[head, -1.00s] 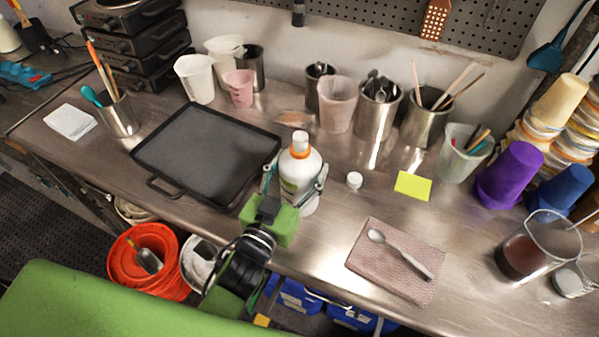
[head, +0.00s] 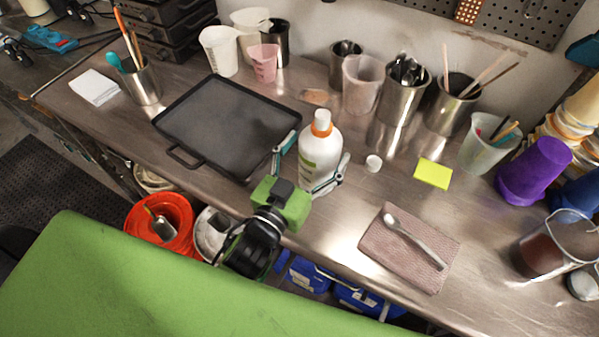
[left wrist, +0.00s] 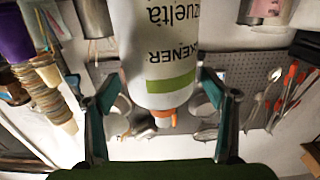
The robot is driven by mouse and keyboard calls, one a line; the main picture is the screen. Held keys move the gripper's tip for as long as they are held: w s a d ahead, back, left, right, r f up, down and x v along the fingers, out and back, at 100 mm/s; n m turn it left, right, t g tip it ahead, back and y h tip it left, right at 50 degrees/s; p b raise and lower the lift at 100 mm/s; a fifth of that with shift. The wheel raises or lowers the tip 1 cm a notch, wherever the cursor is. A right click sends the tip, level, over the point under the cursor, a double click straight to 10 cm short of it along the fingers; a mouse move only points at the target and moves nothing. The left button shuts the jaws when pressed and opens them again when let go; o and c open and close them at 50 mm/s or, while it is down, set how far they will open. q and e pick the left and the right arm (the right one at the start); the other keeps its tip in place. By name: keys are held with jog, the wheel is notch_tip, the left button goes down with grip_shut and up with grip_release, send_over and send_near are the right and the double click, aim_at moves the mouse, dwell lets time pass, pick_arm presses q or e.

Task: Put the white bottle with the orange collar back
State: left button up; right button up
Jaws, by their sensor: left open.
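The white bottle with the orange collar (head: 320,146) stands upright on the metal bench near its front edge, just right of a dark tray. My left gripper (head: 314,168) comes from the front edge, open, with one finger on each side of the bottle. In the left wrist view the bottle (left wrist: 156,45) appears upside down between the spread fingers (left wrist: 157,90), its collar low in the picture. Whether a finger touches it I cannot tell. My right gripper is not in view.
The dark tray (head: 225,125) lies left of the bottle. Metal cups and beakers line the back.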

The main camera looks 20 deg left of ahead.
pick_arm(q)
jog(key=s+a+b, duration=0.2)
jog(key=s, duration=0.8)
jog(key=shift+b, duration=0.35)
jog(key=shift+s, duration=0.1)
